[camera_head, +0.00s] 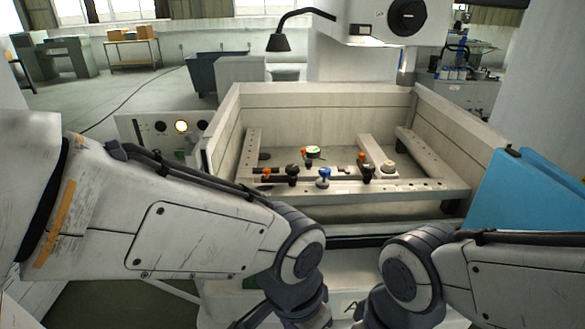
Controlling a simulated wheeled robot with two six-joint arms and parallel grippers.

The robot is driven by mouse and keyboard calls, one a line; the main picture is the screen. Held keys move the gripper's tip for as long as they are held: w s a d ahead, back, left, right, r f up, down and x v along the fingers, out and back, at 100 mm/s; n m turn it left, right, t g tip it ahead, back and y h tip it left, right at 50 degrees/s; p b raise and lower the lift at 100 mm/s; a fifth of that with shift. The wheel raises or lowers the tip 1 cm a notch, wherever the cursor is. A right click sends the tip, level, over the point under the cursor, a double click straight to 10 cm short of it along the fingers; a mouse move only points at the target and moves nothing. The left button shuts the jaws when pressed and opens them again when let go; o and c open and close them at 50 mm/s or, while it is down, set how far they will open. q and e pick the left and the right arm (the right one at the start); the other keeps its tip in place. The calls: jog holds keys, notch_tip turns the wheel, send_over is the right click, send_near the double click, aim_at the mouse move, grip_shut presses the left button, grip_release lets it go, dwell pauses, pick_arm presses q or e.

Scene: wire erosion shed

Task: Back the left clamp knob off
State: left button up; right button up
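A work frame (425,187) of pale rails sits inside an open grey tank (330,100) in front of me. On its front rail, a dark clamp knob (292,170) stands at the left and another dark knob (367,174) at the right, each with orange parts beside it. I take the left one as the left clamp knob; its thread and seating are too small to tell. A blue-topped piece (323,176) stands between them. My two arms come in low from the left and right, in front of the tank. Both grippers are below the picture edge, and nothing touches the knobs.
A round green-and-white piece (313,151) lies behind the rail. A pale round piece (388,168) sits on the right rail. The tank walls enclose the frame. A control panel (165,128) stands at left, a blue panel (535,205) at right, and a lamp (279,42) hangs behind.

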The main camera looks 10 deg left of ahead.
aim_at(291, 173)
pick_arm(q)
jog(key=w+f+n+t+h+p, duration=0.15)
jog(key=w+n+t+p, duration=0.55)
jog(key=w, duration=2.1)
jog(key=w+a+r+t+y+p, duration=0.1)
jog(key=w+a+t+y, duration=0.1)
jog(key=w+a+t, duration=0.95)
jog(key=shift+g, duration=0.55)
jog(key=w+p, duration=0.1)
jog(key=w, duration=0.1)
jog(key=w+p, duration=0.1)
jog(key=w, duration=0.1)
jog(key=w+p, duration=0.1)
jog(key=w, duration=0.2)
jog(key=shift+a+r, duration=0.2)
jog(key=shift+a, duration=0.15)
jog(key=shift+w+f+p, duration=0.1)
jog(key=shift+w+p, duration=0.2)
jog(key=shift+w, duration=0.35)
jog(key=shift+c, duration=0.4)
